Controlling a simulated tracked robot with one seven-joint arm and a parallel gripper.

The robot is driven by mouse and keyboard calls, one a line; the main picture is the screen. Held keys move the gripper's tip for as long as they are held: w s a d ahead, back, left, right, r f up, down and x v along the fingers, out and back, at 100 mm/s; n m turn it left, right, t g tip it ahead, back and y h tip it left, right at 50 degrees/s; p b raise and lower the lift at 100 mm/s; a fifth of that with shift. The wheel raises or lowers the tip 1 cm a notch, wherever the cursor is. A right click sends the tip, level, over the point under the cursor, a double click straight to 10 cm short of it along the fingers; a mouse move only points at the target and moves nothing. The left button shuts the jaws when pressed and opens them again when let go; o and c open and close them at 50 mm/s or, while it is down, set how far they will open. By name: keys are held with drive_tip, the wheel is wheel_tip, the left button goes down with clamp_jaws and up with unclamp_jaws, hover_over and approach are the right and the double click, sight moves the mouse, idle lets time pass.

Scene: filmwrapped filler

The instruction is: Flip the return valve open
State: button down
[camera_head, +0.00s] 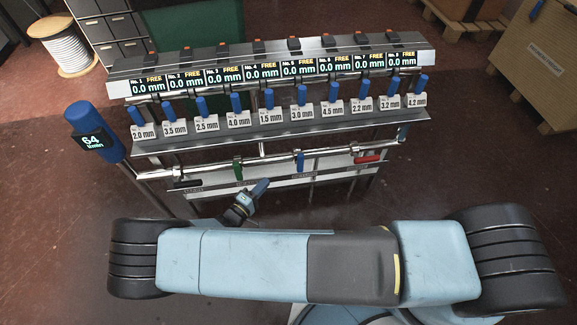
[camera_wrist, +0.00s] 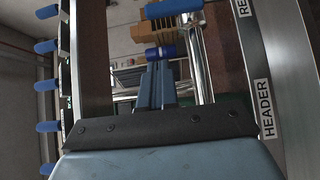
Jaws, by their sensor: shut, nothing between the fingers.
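Several valve handles sit along the chrome pipe (camera_head: 270,160) on the rack's front: a black one (camera_head: 187,183) at left, a green one (camera_head: 238,168), a blue one (camera_head: 299,162) and a red one (camera_head: 367,159) at right. Their labels are too small to read in the head view, so I cannot tell which is the return valve. My gripper (camera_head: 262,186) is shut and empty, below the pipe between the green and blue handles.
A rail with a HEADER label (camera_wrist: 266,108) and a cut-off label starting RE (camera_wrist: 242,7) runs beside my gripper. Above stand blue-handled gauges (camera_head: 266,98) under a row of displays (camera_head: 262,72). A blue flow meter (camera_head: 92,130) reading 64 stands at left.

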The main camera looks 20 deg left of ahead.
approach(300, 163)
drive_tip(key=w+a+r, duration=0.2)
drive_tip(key=w+a, duration=0.1)
drive_tip(key=w, duration=0.1)
drive_tip(key=w+d, duration=0.2)
drive_tip(key=d, duration=0.1)
drive_tip(key=shift+w+d+f, duration=0.1)
drive_tip(key=shift+w+d, duration=0.1)
drive_tip(key=shift+d, duration=0.1)
idle(0.4)
